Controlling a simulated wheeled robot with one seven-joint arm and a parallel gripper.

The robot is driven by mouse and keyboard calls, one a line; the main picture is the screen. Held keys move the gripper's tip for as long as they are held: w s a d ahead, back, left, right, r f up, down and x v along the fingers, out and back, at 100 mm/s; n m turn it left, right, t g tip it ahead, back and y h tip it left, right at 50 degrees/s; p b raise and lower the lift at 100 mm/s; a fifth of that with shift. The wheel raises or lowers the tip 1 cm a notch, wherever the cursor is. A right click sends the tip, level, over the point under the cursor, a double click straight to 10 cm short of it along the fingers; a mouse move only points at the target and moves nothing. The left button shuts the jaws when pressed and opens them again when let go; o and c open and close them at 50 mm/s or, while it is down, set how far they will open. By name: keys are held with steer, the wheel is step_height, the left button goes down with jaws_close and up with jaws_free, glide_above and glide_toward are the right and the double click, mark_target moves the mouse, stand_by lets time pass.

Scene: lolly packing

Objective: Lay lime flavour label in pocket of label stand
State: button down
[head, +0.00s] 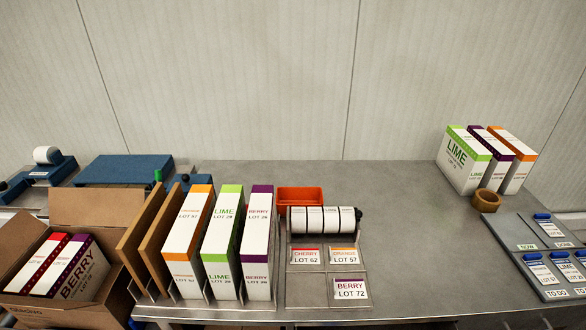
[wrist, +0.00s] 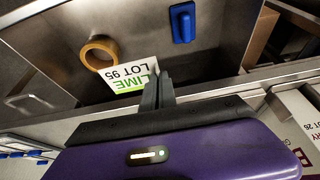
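My gripper (wrist: 160,88) shows only in the wrist view, with its dark fingers together on the edge of a white card, the lime flavour label (wrist: 132,76), with a green band and "LIME LOT 95". The label stand (head: 327,270) is in the middle of the bench in the head view. Its front pockets hold a cherry label (head: 306,257), an orange-banded label (head: 344,257) and a berry label (head: 350,289). The lower left pocket (head: 306,289) is empty. The stand cannot be made out in the wrist view.
Upright cartons (head: 222,240) stand left of the stand, and an orange bin (head: 299,196) behind it. A tape roll (head: 486,200) and a grey clipboard board (head: 530,255) are at right. Tape (wrist: 99,52) and a blue clip (wrist: 182,22) show near the label. Bench right of the stand is clear.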

step_height(320, 180, up, 4)
steer(key=shift+f+p, duration=0.25)
steer(key=shift+p, duration=0.75)
step_height(320, 180, down, 8)
steer(key=b, duration=0.6)
steer(key=shift+r, duration=0.25)
step_height(320, 180, up, 7)
steer(key=p, duration=0.5)
steer(key=shift+p, duration=0.35)
steer(key=shift+f+b, duration=2.8)
steer(key=shift+f, duration=0.7)
